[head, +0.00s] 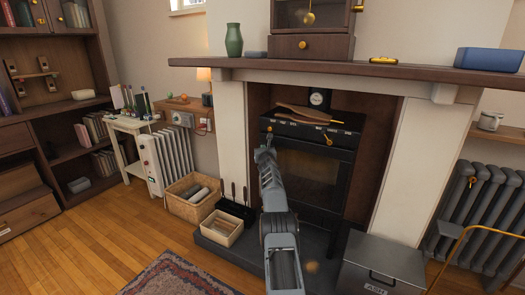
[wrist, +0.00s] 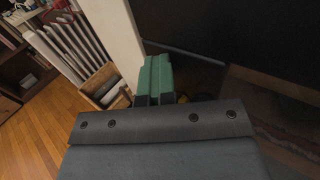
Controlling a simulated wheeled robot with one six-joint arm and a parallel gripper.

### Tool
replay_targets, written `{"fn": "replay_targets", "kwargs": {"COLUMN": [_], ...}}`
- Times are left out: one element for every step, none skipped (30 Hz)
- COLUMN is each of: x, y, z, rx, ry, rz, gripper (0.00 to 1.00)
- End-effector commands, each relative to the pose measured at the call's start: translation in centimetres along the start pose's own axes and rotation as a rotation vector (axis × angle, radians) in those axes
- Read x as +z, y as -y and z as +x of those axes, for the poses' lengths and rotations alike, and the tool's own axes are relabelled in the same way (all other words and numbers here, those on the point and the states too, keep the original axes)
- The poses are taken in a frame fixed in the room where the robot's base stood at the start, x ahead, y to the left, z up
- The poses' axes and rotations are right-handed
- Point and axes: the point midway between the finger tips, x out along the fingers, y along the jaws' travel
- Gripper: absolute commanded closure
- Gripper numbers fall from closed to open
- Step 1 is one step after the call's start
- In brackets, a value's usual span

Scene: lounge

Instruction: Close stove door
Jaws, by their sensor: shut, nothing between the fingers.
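The black stove (head: 330,140) stands in the fireplace recess, with its glazed stove door (head: 305,170) on the front. My arm covers the lower left of the door, and I cannot tell whether the door is fully shut or slightly ajar. A brass knob (head: 328,140) shows near the stove's top edge. My gripper (head: 265,147) is shut and empty in front of the stove's left edge; I cannot tell whether it touches the stove. In the wrist view the closed green fingers (wrist: 155,75) point forward, with a large dark surface to their right.
A wicker basket (head: 192,198) of logs and a smaller box (head: 222,227) stand left of my arm. A grey ash box (head: 380,268) stands at the lower right. A wooden mantel (head: 350,70) overhangs the stove.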

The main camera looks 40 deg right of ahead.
Motion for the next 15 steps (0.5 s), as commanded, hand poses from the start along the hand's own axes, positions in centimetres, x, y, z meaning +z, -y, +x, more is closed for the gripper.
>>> {"fn": "replay_targets", "kwargs": {"x": [1.48, 1.56, 1.65, 1.72, 1.76, 1.80, 1.83, 1.85, 1.86, 1.85, 1.84, 1.81, 1.80, 1.79, 1.76], "y": [0.30, 0.37, 0.46, 0.52, 0.59, 0.69, 0.76, 0.82, 0.91, 0.97, 1.03, 1.11, 1.17, 1.23, 1.28], "z": [-0.07, -0.07, -0.08, -0.08, -0.09, -0.10, -0.11, -0.11, -0.12, -0.12, -0.13, -0.13, -0.13, -0.13, -0.14], "rx": [-0.002, -0.004, -0.005, -0.006, -0.007, -0.007, -0.008, -0.008, -0.008, -0.009, -0.009, -0.010, -0.010, -0.010, -0.011], "ry": [0.025, 0.026, 0.027, 0.028, 0.029, 0.030, 0.030, 0.030, 0.031, 0.031, 0.031, 0.031, 0.031, 0.030, 0.030], "rz": [-0.002, -0.002, -0.002, -0.002, -0.001, 0.000, 0.000, 0.001, 0.001, 0.001, 0.001, 0.001, 0.002, 0.002, 0.003], "gripper": [1.00, 1.00, 1.00, 1.00, 1.00, 1.00, 1.00, 1.00, 1.00, 1.00, 1.00, 1.00, 1.00, 1.00, 1.00]}}
